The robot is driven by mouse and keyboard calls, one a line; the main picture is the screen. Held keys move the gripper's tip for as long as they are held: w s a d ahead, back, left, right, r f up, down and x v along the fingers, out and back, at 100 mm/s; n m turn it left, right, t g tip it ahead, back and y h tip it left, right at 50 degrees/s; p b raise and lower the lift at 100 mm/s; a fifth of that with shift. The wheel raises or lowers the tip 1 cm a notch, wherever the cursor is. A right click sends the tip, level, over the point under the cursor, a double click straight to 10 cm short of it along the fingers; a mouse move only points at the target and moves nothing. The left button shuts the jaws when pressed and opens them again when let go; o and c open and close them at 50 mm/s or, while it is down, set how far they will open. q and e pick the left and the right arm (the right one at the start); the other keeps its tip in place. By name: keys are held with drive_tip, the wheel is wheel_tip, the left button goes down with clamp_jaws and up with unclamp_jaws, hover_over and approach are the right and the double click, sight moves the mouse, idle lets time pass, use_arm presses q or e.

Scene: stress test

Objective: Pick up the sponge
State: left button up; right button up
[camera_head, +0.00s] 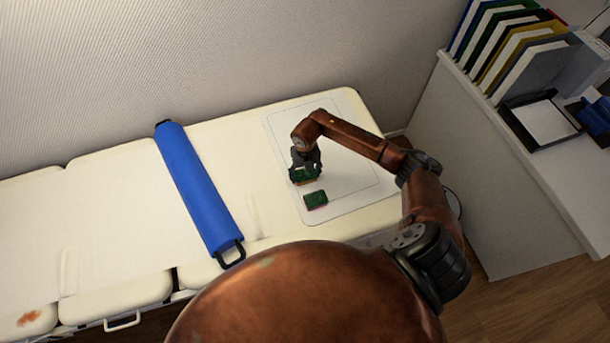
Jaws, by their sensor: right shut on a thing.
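My right gripper (305,172) points down over the right end of the padded bench, above a pale mat (355,178). It is shut on a small green sponge (303,181), whose upper part the fingers hide. I cannot tell whether this sponge touches the mat. A second green sponge (315,199), with a reddish lower edge, lies on the mat just in front of the gripper. My left gripper is not in view.
A blue roll (195,185) lies across the white padded bench (110,215), left of the mat. A reddish-brown stain (29,318) marks its near left end. On the right, a white cabinet (500,185) carries upright folders (510,45) and a black tray (540,120).

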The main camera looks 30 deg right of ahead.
drive_tip(key=shift+r, duration=0.6)
drive_tip(key=s+a+r+p, duration=0.1)
drive_tip(key=s+a+r, duration=0.8)
drive_tip(key=s+r, duration=0.1)
drive_tip(key=shift+s+a+r, duration=0.15)
drive_tip(key=shift+s+r, duration=0.15)
drive_tip(key=shift+r, duration=0.55)
drive_tip(key=shift+o, duration=0.4)
drive_tip(key=c, duration=0.4)
